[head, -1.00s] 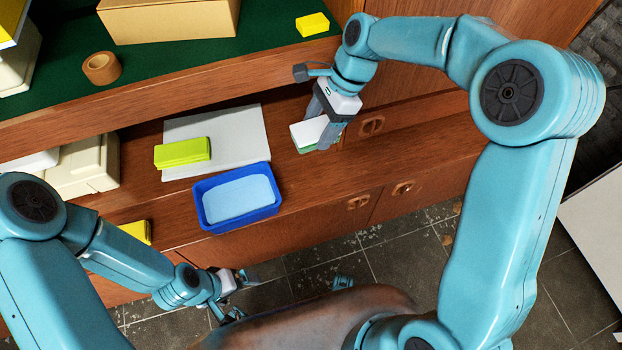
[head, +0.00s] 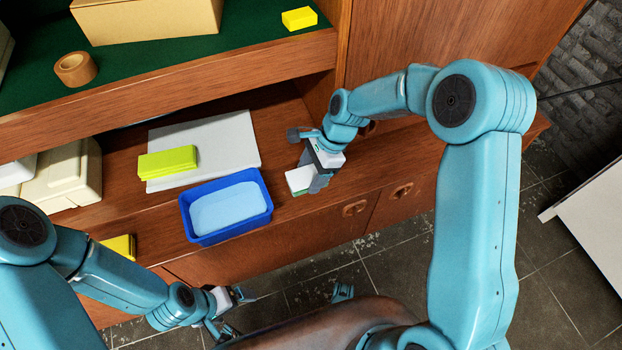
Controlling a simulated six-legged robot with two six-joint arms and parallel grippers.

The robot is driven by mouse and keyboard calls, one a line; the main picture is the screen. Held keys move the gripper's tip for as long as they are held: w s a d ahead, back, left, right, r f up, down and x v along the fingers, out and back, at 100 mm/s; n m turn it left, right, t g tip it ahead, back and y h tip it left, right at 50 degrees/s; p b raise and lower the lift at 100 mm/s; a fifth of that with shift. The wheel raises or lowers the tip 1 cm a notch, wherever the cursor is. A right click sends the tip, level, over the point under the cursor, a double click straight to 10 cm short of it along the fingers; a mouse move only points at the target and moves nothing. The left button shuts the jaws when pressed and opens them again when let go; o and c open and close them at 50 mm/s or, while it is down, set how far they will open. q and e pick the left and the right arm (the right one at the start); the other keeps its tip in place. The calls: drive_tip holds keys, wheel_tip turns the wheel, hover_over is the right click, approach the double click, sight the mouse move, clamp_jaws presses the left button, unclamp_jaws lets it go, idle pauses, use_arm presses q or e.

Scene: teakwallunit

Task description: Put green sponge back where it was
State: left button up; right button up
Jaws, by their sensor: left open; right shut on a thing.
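My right gripper (head: 321,180) is shut on the green sponge (head: 299,180), which shows a white top face and a thin green lower edge. It is held over the wooden counter, to the right of a blue tub (head: 266,219) with light blue contents. My fingers hide part of the sponge, and I cannot tell if it touches the counter. A yellow-green block (head: 167,163) lies on a pale grey board (head: 226,138) behind the tub. My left gripper (head: 232,312) is open and empty, low in front of the unit.
The upper green shelf holds a cardboard box (head: 150,18), a tape roll (head: 75,69) and a small yellow block (head: 299,18). A cream container (head: 62,178) and another yellow block (head: 122,246) stand at left. The shelf edge overhangs the counter. A white panel (head: 590,215) is at right.

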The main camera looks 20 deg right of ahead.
sight(315, 172)
drive_tip(key=shift+f, duration=1.45)
drive_tip(key=shift+f+b, duration=0.2)
drive_tip(key=shift+b, duration=0.15)
drive_tip(key=o, duration=0.9)
drive_tip(key=shift+c, duration=0.2)
drive_tip(key=shift+w+r, duration=0.1)
drive_tip(key=shift+r, duration=0.05)
drive_tip(key=p+v, duration=0.3)
drive_tip(key=v, duration=0.9)
drive_tip(key=shift+p, duration=0.3)
